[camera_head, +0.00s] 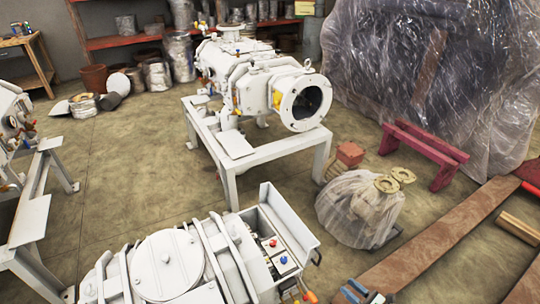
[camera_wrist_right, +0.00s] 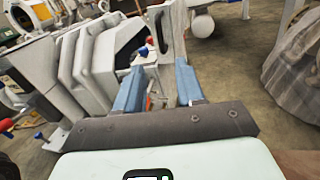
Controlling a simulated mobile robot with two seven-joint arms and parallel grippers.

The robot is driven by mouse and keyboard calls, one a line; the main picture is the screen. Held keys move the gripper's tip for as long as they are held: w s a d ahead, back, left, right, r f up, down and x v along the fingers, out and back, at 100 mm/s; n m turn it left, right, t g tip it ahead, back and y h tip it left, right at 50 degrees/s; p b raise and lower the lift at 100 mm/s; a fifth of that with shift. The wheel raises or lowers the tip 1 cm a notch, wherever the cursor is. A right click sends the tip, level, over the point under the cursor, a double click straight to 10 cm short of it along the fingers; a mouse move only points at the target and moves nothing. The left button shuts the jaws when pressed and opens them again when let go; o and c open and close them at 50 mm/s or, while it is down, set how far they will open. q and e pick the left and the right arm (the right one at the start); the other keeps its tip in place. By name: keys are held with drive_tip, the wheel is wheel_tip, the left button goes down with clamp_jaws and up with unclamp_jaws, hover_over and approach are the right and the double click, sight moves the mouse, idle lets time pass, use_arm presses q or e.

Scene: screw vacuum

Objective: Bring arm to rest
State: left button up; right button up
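My right gripper (camera_head: 365,293) shows at the bottom edge of the head view, with blue fingers pointing up into the scene. In the right wrist view its two blue fingers (camera_wrist_right: 160,84) stand apart with nothing held between them. The white vacuum machine (camera_head: 165,262) nearest me lies to the left of the gripper. Its open box (camera_head: 288,225) holds a red knob (camera_head: 273,242) and a blue knob (camera_head: 283,260). In the right wrist view the red knob (camera_wrist_right: 150,40) appears beyond the fingers. My left gripper is not in view.
A second white machine (camera_head: 265,80) stands on a white frame behind. A plastic-wrapped bundle (camera_head: 358,212) sits on the floor ahead of the right gripper. Long planks (camera_head: 440,245) and a dark red bench (camera_head: 425,150) lie to the right. Open floor (camera_head: 130,160) shows between the machines.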

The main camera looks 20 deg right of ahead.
drive_tip(key=shift+a, duration=0.1)
